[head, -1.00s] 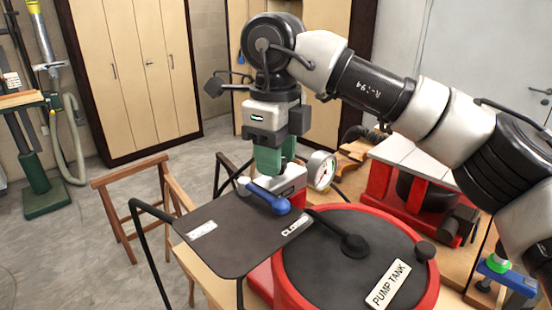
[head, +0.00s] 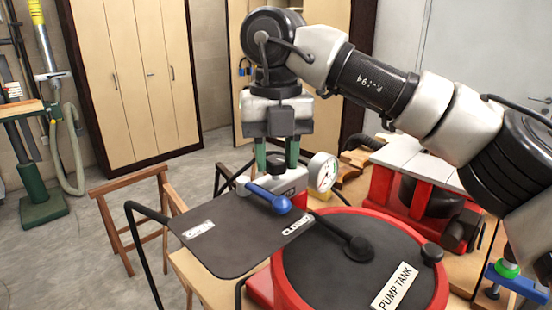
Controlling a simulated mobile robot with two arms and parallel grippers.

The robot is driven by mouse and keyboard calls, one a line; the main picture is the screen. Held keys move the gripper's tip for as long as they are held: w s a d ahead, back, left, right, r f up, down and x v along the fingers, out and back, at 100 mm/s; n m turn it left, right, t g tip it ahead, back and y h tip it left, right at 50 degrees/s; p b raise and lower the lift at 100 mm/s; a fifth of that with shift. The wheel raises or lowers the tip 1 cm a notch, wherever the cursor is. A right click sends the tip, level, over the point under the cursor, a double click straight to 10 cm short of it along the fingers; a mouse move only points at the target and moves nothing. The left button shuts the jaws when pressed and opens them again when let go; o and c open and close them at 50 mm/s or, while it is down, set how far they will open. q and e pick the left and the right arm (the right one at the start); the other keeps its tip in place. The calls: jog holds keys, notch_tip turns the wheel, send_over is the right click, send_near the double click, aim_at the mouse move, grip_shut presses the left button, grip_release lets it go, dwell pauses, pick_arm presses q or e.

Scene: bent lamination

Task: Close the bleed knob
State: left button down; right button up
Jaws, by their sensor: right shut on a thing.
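My right gripper (head: 276,161) points straight down over the pump's red and grey block (head: 292,184). Its two green fingers are apart, one on each side of a small black round knob (head: 277,163), which looks like the bleed knob. The gripper is shut on it; the fingers hide its sides. A blue lever (head: 268,198) reaches out in front of the block, over a dark plate (head: 235,250) with two white labels; the right one reads CLOSED. My left gripper is out of view.
A round pressure gauge (head: 323,172) stands close to the right of my fingers. The red pump tank (head: 440,300) with a dark lid is in front at right. A wooden sawhorse (head: 130,190) stands left, and open floor lies behind it.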

aim_at(276, 159)
jog(key=shift+r+m, duration=0.15)
jog(key=shift+m, duration=0.65)
jog(key=o, duration=0.9)
notch_tip(276, 159, up, 11)
jog(key=shift+f+p, duration=0.15)
jog(key=shift+p, duration=0.6)
